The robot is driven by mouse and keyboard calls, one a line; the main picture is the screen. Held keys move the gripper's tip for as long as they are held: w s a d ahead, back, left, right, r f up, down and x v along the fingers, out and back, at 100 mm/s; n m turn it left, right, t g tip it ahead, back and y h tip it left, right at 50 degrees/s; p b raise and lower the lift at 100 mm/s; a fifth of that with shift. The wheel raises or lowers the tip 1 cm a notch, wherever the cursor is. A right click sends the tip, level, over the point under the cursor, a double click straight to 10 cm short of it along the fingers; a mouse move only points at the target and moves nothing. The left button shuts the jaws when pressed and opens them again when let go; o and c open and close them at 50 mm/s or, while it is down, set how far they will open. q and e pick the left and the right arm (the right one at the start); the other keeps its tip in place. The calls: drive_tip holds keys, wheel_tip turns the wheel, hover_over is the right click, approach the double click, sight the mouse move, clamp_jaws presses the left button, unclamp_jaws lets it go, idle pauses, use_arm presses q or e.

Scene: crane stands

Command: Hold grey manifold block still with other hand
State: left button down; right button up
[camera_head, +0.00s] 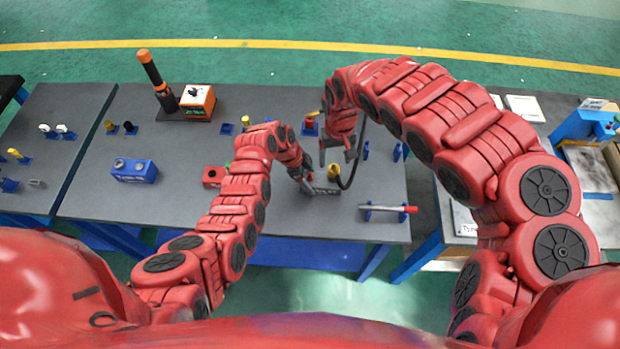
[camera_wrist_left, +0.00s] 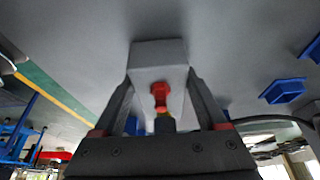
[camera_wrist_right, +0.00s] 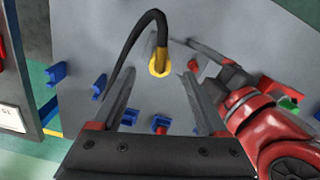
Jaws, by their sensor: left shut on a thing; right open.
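The grey manifold block (camera_wrist_left: 158,56) sits between the fingers of my left gripper (camera_wrist_left: 160,88) in the left wrist view, with a red fitting on its near face. In the head view my left gripper (camera_head: 308,182) is shut on the block, low over the table. My right gripper (camera_head: 338,148) is open and hangs just above and behind it. In the right wrist view a yellow hose end (camera_wrist_right: 158,64) on a black hose (camera_wrist_right: 125,68) shows ahead of my open right gripper (camera_wrist_right: 160,78). I cannot tell whether the hose end is seated in the block.
A blue block (camera_head: 134,171) and a red block (camera_head: 213,176) stand left on the grey table (camera_head: 185,135). An orange box (camera_head: 198,101) stands at the back. A red-tipped tool rests in a holder (camera_head: 386,210) at the front right. Small blue holders line the back.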

use_arm(q)
unclamp_jaws()
drive_tip(key=shift+r, duration=0.1)
drive_tip(key=v, duration=1.1)
drive_tip(key=shift+a+r, duration=0.2)
drive_tip(key=shift+r, duration=0.15)
drive_tip(key=shift+s, duration=0.1)
use_arm(e)
drive_tip(key=shift+s, duration=0.1)
